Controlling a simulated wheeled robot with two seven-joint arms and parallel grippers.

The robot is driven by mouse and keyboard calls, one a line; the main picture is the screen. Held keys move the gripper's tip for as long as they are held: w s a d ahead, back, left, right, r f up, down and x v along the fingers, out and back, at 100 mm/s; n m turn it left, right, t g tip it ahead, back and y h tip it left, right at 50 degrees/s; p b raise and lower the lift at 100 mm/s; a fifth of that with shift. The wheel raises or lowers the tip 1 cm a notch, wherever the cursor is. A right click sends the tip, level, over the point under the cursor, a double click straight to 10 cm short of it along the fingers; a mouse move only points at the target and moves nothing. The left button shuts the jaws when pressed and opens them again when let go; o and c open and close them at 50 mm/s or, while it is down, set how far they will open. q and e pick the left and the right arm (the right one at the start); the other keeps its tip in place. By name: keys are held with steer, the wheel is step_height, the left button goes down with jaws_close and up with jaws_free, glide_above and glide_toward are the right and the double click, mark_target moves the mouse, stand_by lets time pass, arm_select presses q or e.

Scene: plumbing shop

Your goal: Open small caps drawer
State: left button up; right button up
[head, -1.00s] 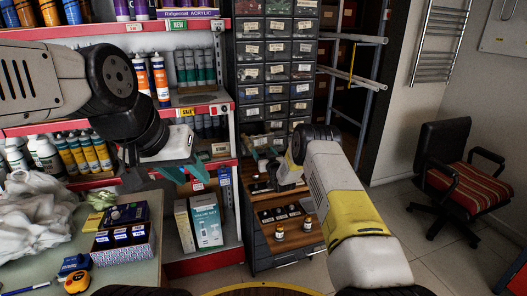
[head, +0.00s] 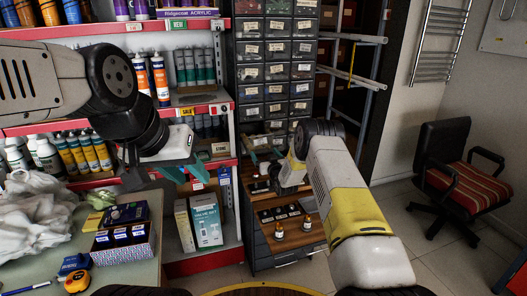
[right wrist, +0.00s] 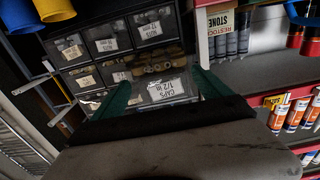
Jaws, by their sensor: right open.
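The small caps drawer (right wrist: 165,90), labelled "CAPS 1/2 in", shows upside down in the right wrist view. Brass-coloured caps (right wrist: 153,62) are visible behind its front, so it seems to stand partly out. My right gripper (right wrist: 163,96) is open, with one teal finger on each side of the drawer front. I cannot tell whether the fingers touch it. In the head view my right gripper (head: 264,154) is at the lower part of the drawer cabinet (head: 276,60), and my wrist hides part of it. My left gripper (head: 185,172) is in front of the red shelf, apart from the cabinet; its jaw gap is unclear.
A lower wooden-topped unit (head: 292,244) with small bottles stands below the cabinet. Shelves with bottles and tubes (head: 160,80) are to the left.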

steer(key=v, duration=0.5)
steer(key=shift+s+d, duration=0.1)
steer(key=shift+s, duration=0.2)
steer(key=s+d+r+m+g+h, duration=0.1)
steer(key=d+r, duration=0.2)
steer(key=r, duration=0.5)
steer(key=s+d+r+g+h, duration=0.1)
steer(key=s+d+r+g, duration=0.1)
steer(key=r, duration=0.6)
steer(key=s+d+r+m+g+h, duration=0.15)
steer(key=s+d+r, duration=0.25)
steer(key=s+r, duration=0.7)
steer(key=s+d+g, duration=0.2)
steer(key=s+g, duration=0.4)
steer(key=s, duration=3.1)
steer(key=shift+s+d+r, duration=0.25)
steer(key=shift+d+r, duration=0.1)
steer(key=shift+d, duration=0.05)
